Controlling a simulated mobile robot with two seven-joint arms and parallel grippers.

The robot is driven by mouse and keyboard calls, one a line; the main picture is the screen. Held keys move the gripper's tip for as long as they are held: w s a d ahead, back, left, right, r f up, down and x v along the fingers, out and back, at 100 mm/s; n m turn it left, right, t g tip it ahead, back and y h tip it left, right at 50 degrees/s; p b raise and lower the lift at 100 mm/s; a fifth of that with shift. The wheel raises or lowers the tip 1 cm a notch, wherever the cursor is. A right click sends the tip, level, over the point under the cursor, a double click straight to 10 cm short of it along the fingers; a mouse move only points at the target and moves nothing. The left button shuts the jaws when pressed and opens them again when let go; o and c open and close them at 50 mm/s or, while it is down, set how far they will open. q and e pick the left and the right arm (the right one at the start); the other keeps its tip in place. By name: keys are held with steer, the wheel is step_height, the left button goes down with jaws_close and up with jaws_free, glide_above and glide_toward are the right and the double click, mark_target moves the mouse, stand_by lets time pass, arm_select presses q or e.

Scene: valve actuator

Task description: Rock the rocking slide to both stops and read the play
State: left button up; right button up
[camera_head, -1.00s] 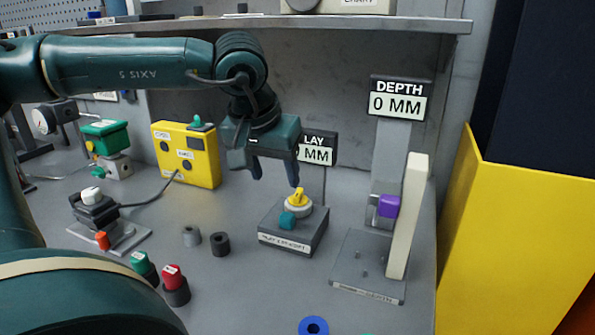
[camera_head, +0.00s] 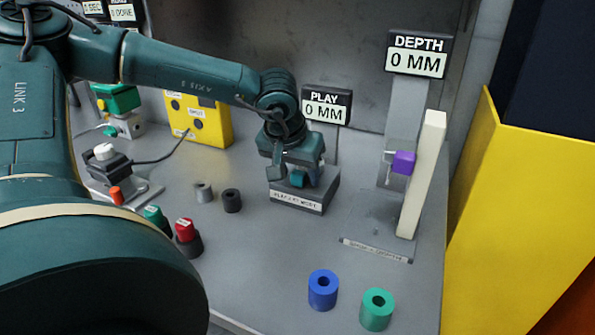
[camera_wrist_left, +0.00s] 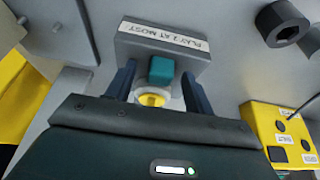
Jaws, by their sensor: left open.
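The rocking slide's fixture is a grey box (camera_head: 300,206) on the bench, labelled "PLAY 2 AT MOST" in the left wrist view (camera_wrist_left: 163,36). A teal block (camera_wrist_left: 161,69) and a yellow knob in a white ring (camera_wrist_left: 152,98) sit on it. The play display (camera_head: 327,106) behind reads 0 MM. My left gripper (camera_head: 297,177) is open over the fixture. In the left wrist view its fingers (camera_wrist_left: 158,74) stand on both sides of the teal block and knob, with gaps visible. In the head view the gripper hides the knob. My right gripper is not in view.
A depth gauge with a purple block (camera_head: 403,162) and cream upright (camera_head: 424,175) stands right, its display (camera_head: 417,55) reading 0 MM. Blue (camera_head: 323,290) and green (camera_head: 377,309) cylinders stand in front. A yellow box (camera_head: 207,122) is behind left.

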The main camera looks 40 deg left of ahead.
arm_select(q)
steer(key=shift+c, duration=0.4)
steer(key=c, duration=0.9)
